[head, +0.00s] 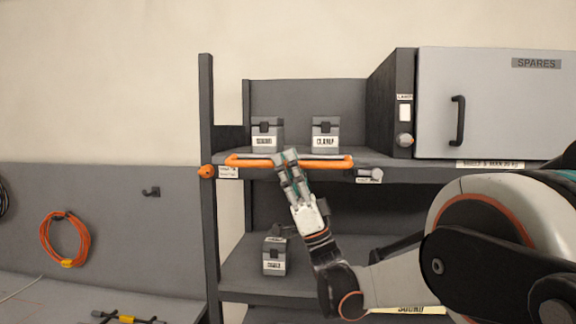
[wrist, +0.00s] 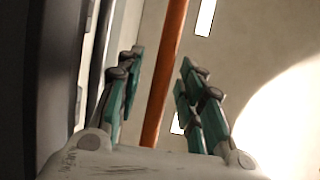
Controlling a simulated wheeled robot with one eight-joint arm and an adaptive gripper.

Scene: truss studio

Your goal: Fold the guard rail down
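The guard rail (head: 240,162) is an orange bar with bent ends. It runs level across the front of the shelf holding two grey boxes. My gripper (head: 286,158) reaches up to the rail's middle and covers part of it. In the wrist view the rail (wrist: 167,70) passes through the gap between the teal finger pads of my gripper (wrist: 160,78). The fingers are apart, with space showing on both sides of the bar, so the gripper is open. I cannot tell how deep the rail sits between the fingers.
Labelled grey boxes (head: 267,134) and (head: 325,134) stand behind the rail. An orange knob (head: 205,171) is at the left post and a grey knob (head: 370,175) right of the rail. A SPARES cabinet (head: 490,105) stands right. Another box (head: 274,258) is on the lower shelf.

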